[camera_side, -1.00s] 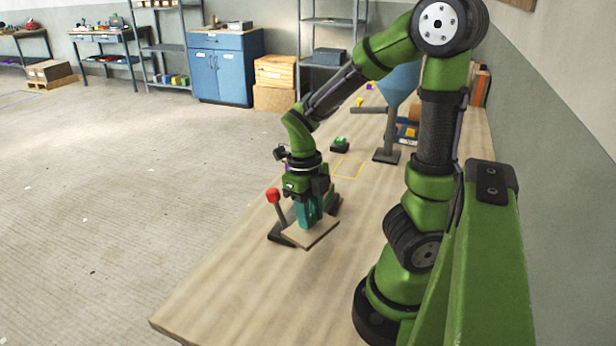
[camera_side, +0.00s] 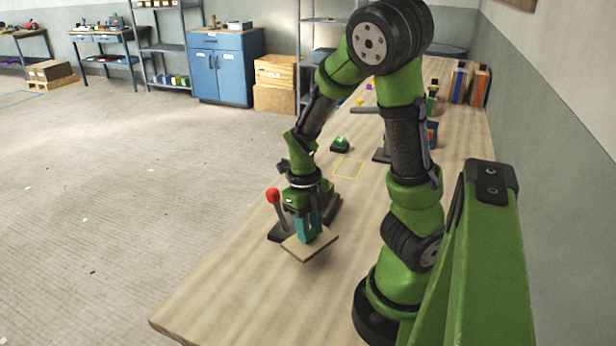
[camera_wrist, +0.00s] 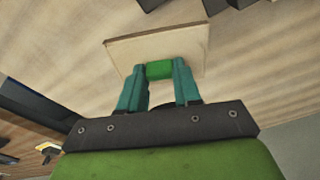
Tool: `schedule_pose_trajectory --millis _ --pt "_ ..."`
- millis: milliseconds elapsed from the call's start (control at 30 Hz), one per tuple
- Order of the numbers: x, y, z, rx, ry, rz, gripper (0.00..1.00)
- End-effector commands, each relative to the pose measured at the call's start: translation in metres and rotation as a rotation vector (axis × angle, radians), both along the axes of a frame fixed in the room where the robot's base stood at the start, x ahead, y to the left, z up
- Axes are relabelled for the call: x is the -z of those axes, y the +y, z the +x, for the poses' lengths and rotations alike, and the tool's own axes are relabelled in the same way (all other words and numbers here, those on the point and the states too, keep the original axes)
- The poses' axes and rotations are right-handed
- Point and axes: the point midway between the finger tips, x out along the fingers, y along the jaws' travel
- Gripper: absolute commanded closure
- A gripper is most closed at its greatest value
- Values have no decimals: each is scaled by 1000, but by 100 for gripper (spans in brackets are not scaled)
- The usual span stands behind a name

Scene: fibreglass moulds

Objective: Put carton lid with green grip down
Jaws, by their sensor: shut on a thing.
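The carton lid (camera_side: 305,246) is a flat, tan, square board. In the wrist view the carton lid (camera_wrist: 190,42) carries a green grip (camera_wrist: 159,70) on its upper face. My gripper (camera_side: 306,228) has teal fingers, and in the wrist view its fingers (camera_wrist: 160,78) are shut on the green grip from both sides. The lid hangs below the fingers over the wooden table, apparently a little above it. The side view hides the green grip behind the fingers.
A lever with a red knob (camera_side: 273,195) stands on a dark base close left of the lid. Behind are a yellow outlined rectangle (camera_side: 348,168) on the table and a device with a green button (camera_side: 341,145). The table's front part (camera_side: 240,300) is clear.

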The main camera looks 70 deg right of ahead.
Motion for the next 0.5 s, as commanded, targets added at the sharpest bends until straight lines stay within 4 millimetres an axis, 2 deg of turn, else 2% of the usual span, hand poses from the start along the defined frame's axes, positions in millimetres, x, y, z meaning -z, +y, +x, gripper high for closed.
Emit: schedule_pose_trajectory --millis 233,500 --pt "10 -1 -1 5 4 0 100" --pt "38 -1 -2 4 6 0 100"
